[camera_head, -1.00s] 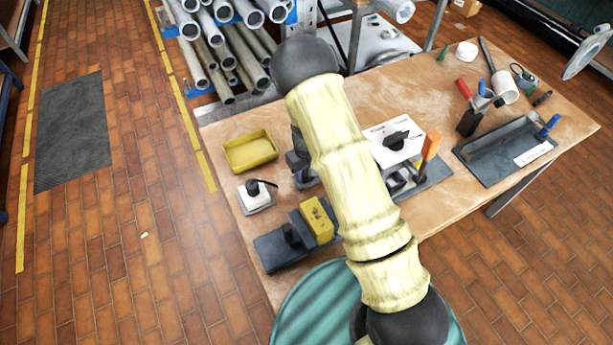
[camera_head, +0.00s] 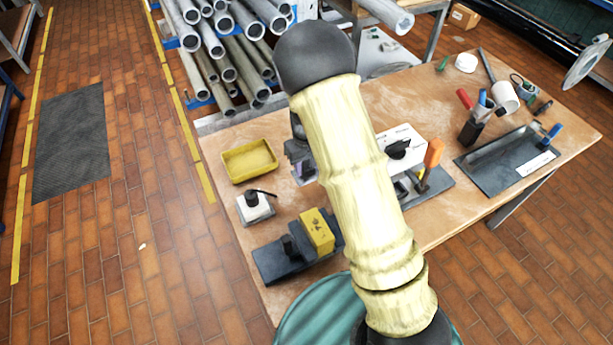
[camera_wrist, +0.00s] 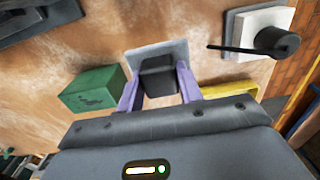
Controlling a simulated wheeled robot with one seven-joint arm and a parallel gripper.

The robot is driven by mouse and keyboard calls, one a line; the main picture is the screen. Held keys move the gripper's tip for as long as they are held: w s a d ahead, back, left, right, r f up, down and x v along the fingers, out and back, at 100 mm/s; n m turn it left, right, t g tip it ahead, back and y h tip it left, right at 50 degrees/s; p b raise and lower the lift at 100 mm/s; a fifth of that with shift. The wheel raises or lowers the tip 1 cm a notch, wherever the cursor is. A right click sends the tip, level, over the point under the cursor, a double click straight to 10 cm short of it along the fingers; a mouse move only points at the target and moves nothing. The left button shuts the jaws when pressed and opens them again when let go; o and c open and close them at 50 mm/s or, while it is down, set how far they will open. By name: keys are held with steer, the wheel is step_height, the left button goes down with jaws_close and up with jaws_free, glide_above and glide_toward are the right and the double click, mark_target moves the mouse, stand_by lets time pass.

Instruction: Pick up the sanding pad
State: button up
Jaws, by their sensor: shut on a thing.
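The sanding pad (camera_wrist: 146,55) shows in the wrist view as a flat grey plate with a black block-like grip on it. My gripper (camera_wrist: 158,78) has its two purple fingers on either side of the black grip, shut on it. Whether the plate touches the bench or is just above it, I cannot tell. In the head view my gripper (camera_head: 301,165) shows only partly beside the yellow tray, and my pale arm hides most of the pad.
Near the gripper are a green block (camera_wrist: 92,91), a yellow tray (camera_head: 250,160) and a white block with a black lever (camera_head: 254,207). A dark fixture with a yellow block (camera_head: 317,231) sits at the bench's front. A white switch box (camera_head: 402,146) stands right of my arm.

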steer(key=shift+r, duration=0.95)
